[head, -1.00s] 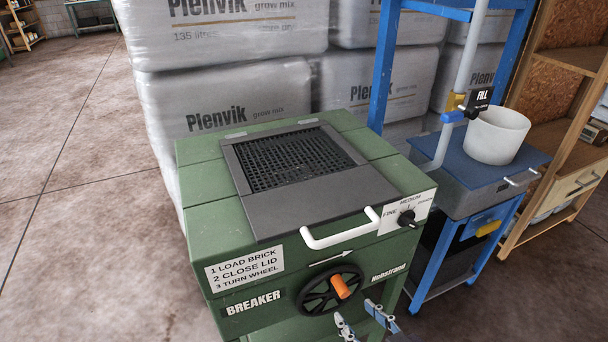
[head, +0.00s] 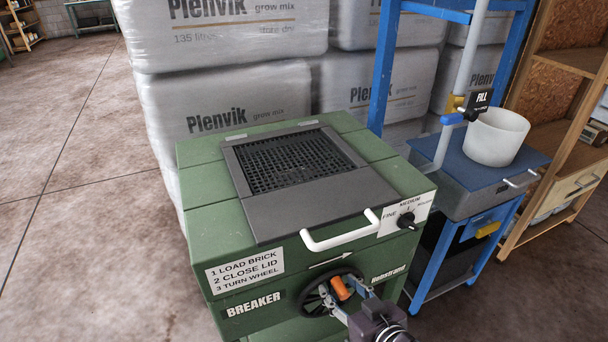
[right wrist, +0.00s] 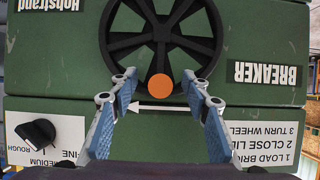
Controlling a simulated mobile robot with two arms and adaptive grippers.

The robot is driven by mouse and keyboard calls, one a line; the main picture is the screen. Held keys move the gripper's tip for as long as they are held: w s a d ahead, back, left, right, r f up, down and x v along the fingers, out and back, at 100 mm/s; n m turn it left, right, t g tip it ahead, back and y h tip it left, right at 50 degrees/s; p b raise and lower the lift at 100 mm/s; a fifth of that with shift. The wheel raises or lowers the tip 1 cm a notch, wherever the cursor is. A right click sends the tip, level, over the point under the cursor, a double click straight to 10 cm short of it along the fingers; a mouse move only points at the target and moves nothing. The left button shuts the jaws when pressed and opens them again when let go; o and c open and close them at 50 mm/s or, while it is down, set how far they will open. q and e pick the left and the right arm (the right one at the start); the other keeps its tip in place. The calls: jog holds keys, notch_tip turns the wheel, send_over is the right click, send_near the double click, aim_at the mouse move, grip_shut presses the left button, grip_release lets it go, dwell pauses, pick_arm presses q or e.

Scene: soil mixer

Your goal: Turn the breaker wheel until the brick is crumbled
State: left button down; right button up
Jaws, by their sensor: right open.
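The green breaker (head: 240,200) has its dark mesh-topped lid (head: 320,208) down. The brick is not visible. The black spoked breaker wheel (head: 312,302) is on the front face, partly covered by my right gripper. Its orange knob (head: 341,288) shows between the fingers. In the right wrist view, which is upside down, the wheel (right wrist: 112,50) is at the top and the orange knob (right wrist: 161,87) sits between the fingertips of my open right gripper (right wrist: 159,80), with a gap on both sides. My left gripper is out of view.
A white lid handle (head: 340,234) juts out above the wheel, and a coarseness dial (head: 406,220) is to its right. A blue filling stand with a white pot (head: 497,137) stands right. Wrapped Plenvik bags (head: 225,110) are stacked behind. Floor at left is clear.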

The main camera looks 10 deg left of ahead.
jog(key=s+d+p, duration=0.2)
jog(key=s+d, duration=0.2)
jog(key=s, duration=0.2)
jog(key=shift+s+d, duration=0.3)
jog(key=shift+d, duration=0.1)
